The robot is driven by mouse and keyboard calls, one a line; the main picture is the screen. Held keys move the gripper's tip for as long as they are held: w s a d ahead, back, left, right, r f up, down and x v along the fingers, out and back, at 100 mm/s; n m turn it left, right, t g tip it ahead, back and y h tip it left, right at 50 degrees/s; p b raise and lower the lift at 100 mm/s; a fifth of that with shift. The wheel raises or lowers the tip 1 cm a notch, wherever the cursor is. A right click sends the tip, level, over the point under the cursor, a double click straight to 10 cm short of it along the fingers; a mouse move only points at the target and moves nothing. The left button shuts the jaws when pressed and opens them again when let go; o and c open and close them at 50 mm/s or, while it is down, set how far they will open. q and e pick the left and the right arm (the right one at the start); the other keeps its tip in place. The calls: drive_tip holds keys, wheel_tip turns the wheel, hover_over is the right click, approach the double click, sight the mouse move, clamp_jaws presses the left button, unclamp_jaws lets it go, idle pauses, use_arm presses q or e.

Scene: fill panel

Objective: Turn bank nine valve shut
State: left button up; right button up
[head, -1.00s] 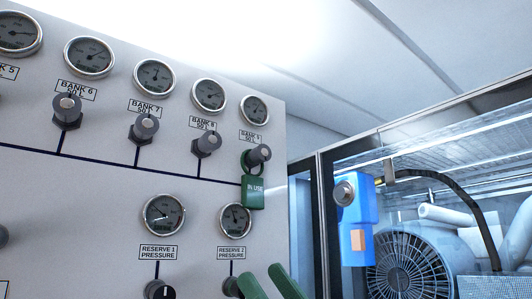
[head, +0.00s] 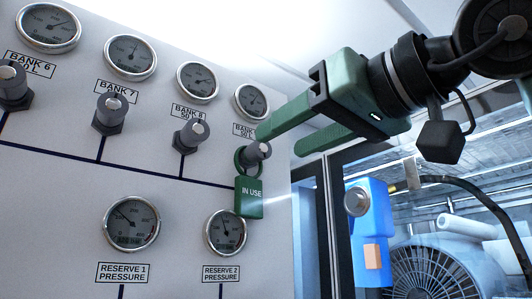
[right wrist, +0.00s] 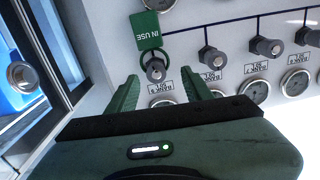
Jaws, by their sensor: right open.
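The bank nine valve (head: 257,151) is a grey knob at the right end of the upper valve row. A green IN USE tag (head: 249,198) hangs from it by a ring. My right gripper (head: 281,141) is open and empty, with green fingers pointing at the panel. One finger overlaps the valve's label and the knob's upper edge in the head view. In the right wrist view the knob (right wrist: 155,70) lies between and just beyond the two fingertips (right wrist: 160,80). Contact cannot be told. My left gripper is out of view.
The bank eight valve (head: 194,133) and the bank seven valve (head: 111,110) stand left of it, with gauges above. The reserve 2 gauge (head: 227,232) is below the tag. A blue box (head: 368,220) and caged machinery stand to the right.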

sight(263, 149)
drive_tip(key=shift+t+h, duration=0.3)
drive_tip(key=shift+h, duration=0.1)
drive_tip(key=p+x, duration=0.1)
drive_tip(key=x, duration=0.1)
drive_tip(key=p+x, duration=0.1)
drive_tip(key=x, duration=0.1)
drive_tip(key=r+p+x, duration=0.1)
drive_tip(key=x, duration=0.2)
drive_tip(key=shift+w+d, duration=0.1)
drive_tip(key=shift+d, duration=0.15)
clamp_jaws()
